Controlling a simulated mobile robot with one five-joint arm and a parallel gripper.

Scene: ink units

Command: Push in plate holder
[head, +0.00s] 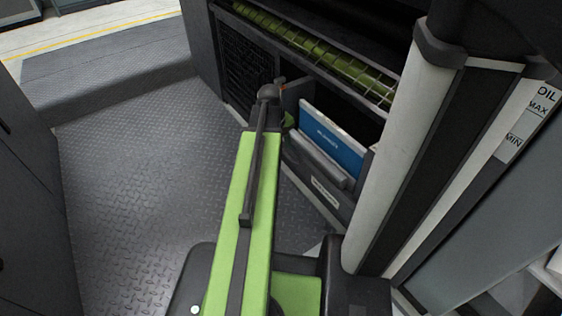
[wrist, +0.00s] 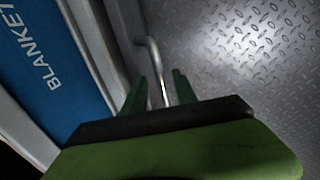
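The plate holder (head: 318,164) is a dark grey tilted frame at the lower opening of the machine in the head view. A blue plate (head: 334,138) with white lettering stands in it. In the wrist view the blue plate (wrist: 42,68) reads "BLANKET" at the left, beside a pale holder edge (wrist: 88,40). A bent metal handle (wrist: 150,52) runs down toward my gripper (wrist: 158,80). The two dark green fingers stand apart, one either side of the bar's lower end. Whether they touch it, I cannot tell. In the head view my gripper is mostly hidden behind my arm.
A green-slatted roller (head: 310,45) runs above the opening, and a dark grille (head: 248,75) is at its left. Grey-white columns (head: 410,130) stand close on the right. The diamond-plate floor (head: 140,190) at left is clear. A dark cabinet (head: 25,200) stands at far left.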

